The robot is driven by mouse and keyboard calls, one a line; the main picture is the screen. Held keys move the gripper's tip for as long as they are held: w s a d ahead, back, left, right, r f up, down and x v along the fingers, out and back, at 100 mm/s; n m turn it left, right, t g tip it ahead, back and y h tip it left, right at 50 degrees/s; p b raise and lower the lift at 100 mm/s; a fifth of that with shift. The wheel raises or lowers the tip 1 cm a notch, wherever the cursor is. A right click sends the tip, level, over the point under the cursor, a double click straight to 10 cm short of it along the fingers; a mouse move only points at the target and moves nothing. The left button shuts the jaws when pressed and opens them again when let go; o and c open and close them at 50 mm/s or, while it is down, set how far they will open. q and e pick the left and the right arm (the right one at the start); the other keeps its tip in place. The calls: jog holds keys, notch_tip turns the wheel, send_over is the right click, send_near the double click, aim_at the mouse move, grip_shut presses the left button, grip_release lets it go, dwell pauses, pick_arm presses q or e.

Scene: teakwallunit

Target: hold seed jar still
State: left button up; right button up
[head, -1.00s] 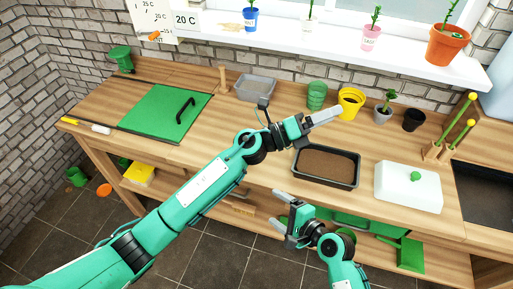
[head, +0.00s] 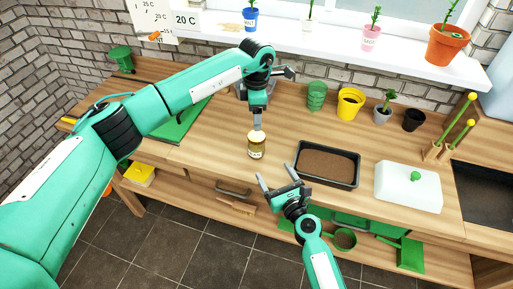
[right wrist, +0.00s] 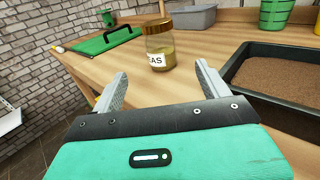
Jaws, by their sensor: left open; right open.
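The seed jar (head: 257,150) stands upright on the wooden bench, left of the soil tray. It is clear glass with yellowish contents, a gold lid and a white label; in the right wrist view the jar (right wrist: 159,48) shows the letters "EAS". My left gripper (head: 257,127) points down right above the lid; it is open, and I cannot tell whether it touches the lid. My right gripper (head: 277,178) is open and empty at the bench's front edge, pointing toward the jar. In the right wrist view the jar is beyond and between its fingers, apart from them.
The black soil tray (head: 327,165) is close on the jar's right. A white lidded box (head: 408,187) stands further right. Green and yellow pots (head: 350,104) stand at the back. A grey bin (right wrist: 195,17) is behind the jar. The green mat (right wrist: 107,39) lies at left.

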aim_at(260, 149)
jog(key=x, duration=1.3)
jog(key=shift+w, duration=0.2)
jog(key=shift+a, duration=0.1)
jog(key=shift+c, duration=0.2)
grip_shut()
pick_arm(q)
jog(key=m, duration=1.1)
jog(key=shift+m, duration=0.3)
jog(key=m, duration=0.4)
jog(key=shift+m, duration=0.4)
jog(key=m, duration=0.6)
jog(key=shift+f, duration=4.05)
